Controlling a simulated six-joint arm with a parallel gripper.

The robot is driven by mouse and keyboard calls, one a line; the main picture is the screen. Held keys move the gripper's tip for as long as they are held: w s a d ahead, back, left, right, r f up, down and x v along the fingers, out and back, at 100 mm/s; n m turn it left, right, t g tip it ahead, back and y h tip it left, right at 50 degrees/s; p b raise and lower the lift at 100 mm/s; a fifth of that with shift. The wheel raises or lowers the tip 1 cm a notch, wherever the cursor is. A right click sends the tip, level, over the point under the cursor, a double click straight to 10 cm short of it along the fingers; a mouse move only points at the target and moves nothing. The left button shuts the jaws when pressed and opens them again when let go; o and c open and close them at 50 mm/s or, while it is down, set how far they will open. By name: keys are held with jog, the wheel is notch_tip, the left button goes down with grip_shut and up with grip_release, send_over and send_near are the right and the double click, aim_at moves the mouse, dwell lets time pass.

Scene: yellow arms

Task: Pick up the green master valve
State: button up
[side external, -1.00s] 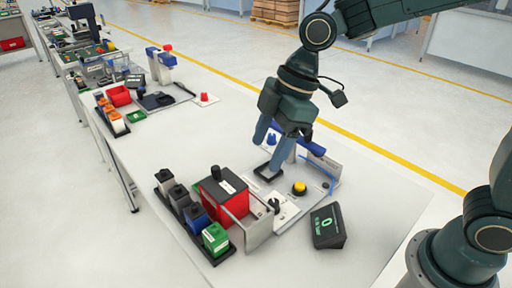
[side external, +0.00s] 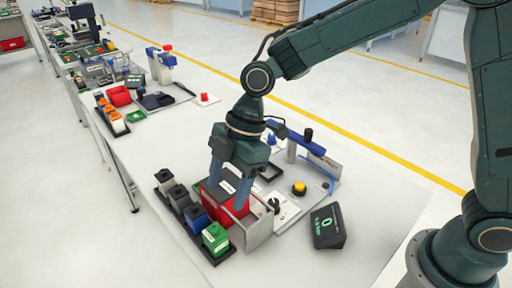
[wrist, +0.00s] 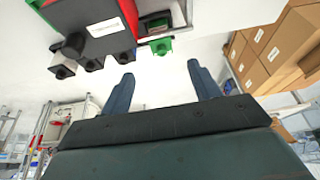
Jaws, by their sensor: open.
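My gripper (side external: 226,195) is open and points down over the red box, behind and above the green block. No block is between its fingers. In the wrist view both fingers of my gripper (wrist: 161,88) are apart. A small green part (wrist: 160,46) shows ahead of the gap between them; I cannot tell whether it is the same block.
Blue (side external: 195,217), grey (side external: 180,197) and black (side external: 164,180) blocks share the rack. The red box (side external: 236,204) stands beside the rack, partly hidden by my fingers. A metal bracket (side external: 260,226), a yellow button (side external: 299,187) and a dark display (side external: 327,227) are to the right.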

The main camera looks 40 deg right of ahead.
aim_at(217, 226)
jog(key=x, duration=0.6)
jog(key=shift+a+f, duration=0.1)
jog(key=shift+f, duration=0.3)
jog(key=shift+x, duration=2.5)
jog(key=shift+s, duration=0.1)
jog(key=shift+c, duration=0.4)
jog(key=c, duration=1)
